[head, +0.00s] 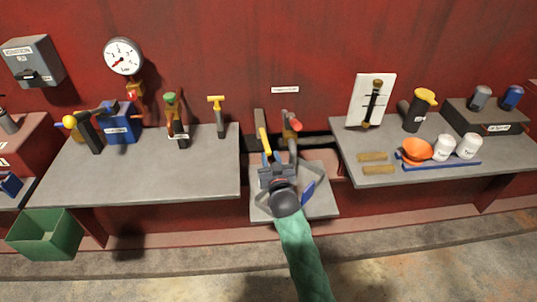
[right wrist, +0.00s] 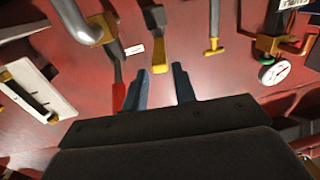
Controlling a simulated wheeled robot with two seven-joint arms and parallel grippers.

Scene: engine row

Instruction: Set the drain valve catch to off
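My right gripper (head: 276,160) is over the small middle shelf, its arm coming up from the bottom of the head view. In the right wrist view its two blue-grey fingers (right wrist: 160,84) are apart with nothing between them. A yellow-tipped lever (head: 264,141) hangs on the wall just ahead of the fingers; it also shows in the right wrist view (right wrist: 160,52). A red-ended lever (head: 294,124) is beside it and, in the right wrist view (right wrist: 118,90), lies close outside the left finger. I cannot read which one is the drain valve catch. My left gripper is not in view.
A left shelf (head: 200,180) carries several levers and a blue box (head: 121,122). A right shelf (head: 440,176) holds an orange bowl (head: 417,150), white cups and a lever on a white plate (head: 358,90). A green bin (head: 45,233) stands lower left.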

